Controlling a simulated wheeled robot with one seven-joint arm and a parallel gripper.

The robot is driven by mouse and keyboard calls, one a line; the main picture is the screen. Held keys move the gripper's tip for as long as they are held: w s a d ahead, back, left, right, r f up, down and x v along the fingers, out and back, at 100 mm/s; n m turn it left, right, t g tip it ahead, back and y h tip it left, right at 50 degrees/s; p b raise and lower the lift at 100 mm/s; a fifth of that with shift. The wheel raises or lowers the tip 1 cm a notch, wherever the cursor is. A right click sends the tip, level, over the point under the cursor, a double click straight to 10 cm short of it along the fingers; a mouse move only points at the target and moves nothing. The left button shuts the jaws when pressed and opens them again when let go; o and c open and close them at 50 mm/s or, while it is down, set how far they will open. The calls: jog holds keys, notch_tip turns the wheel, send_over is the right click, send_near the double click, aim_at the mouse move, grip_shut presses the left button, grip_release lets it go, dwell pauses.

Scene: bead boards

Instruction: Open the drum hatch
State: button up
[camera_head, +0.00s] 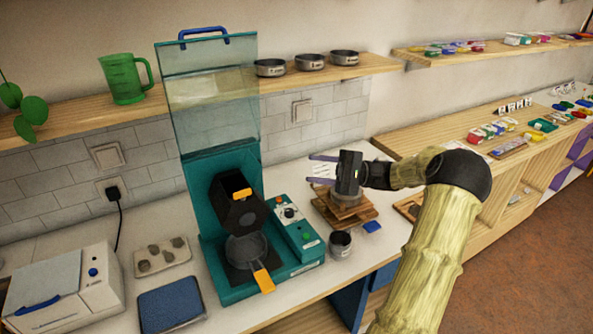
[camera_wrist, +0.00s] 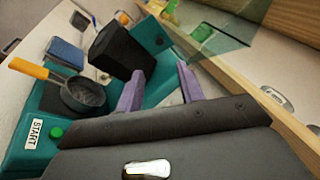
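The black faceted drum (camera_head: 229,212) sits in the teal machine (camera_head: 195,210), with an orange tab (camera_head: 241,194) on its upper front. I cannot tell whether its hatch is open or shut. The drum also shows in the wrist view (camera_wrist: 120,48), ahead of my gripper's fingers. My gripper (camera_head: 316,169) is to the right of the drum and apart from it. Its two purple fingers point left, spread apart and empty between. The wrist view shows the same open fingers (camera_wrist: 160,87).
A clear teal shield (camera_head: 212,100) stands raised above the machine. A pan (camera_head: 246,249) with an orange handle sits below the drum. A control panel (camera_head: 296,228), a metal cup (camera_head: 340,243) and stacked wooden boards (camera_head: 345,212) lie to the right. Metal bowls (camera_head: 309,62) stand on the shelf.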

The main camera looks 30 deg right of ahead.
jog(key=v, duration=0.5)
jog(key=shift+d+b, duration=0.15)
jog(key=shift+b, duration=0.2)
jog(key=shift+f, duration=0.1)
